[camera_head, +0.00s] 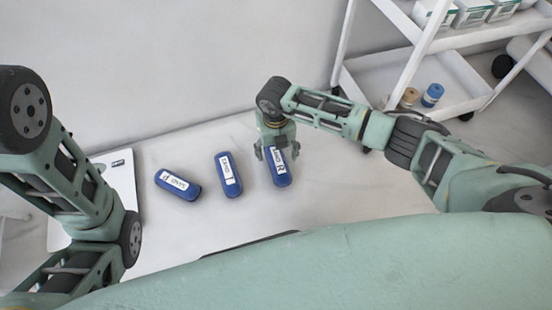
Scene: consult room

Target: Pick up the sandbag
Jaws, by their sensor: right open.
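Three blue sandbags with white labels lie in a row on the white surface. The left sandbag (178,185) is tilted, the middle sandbag (228,175) lies nearly upright in the picture, and the right sandbag (281,180) lies under my right gripper (272,153). My right gripper points down over the upper end of the right sandbag, with its fingers open; I cannot tell whether they touch it. Part of that sandbag's upper end is hidden by the gripper. My left arm comes in at the left, but its gripper is not visible.
A white cart (450,84) with boxes (471,12) on top and two small rolls, one tan (410,96) and one blue (432,95), stands at the upper right. A white wall (180,60) runs behind the sandbags. The surface (215,222) in front of them is clear.

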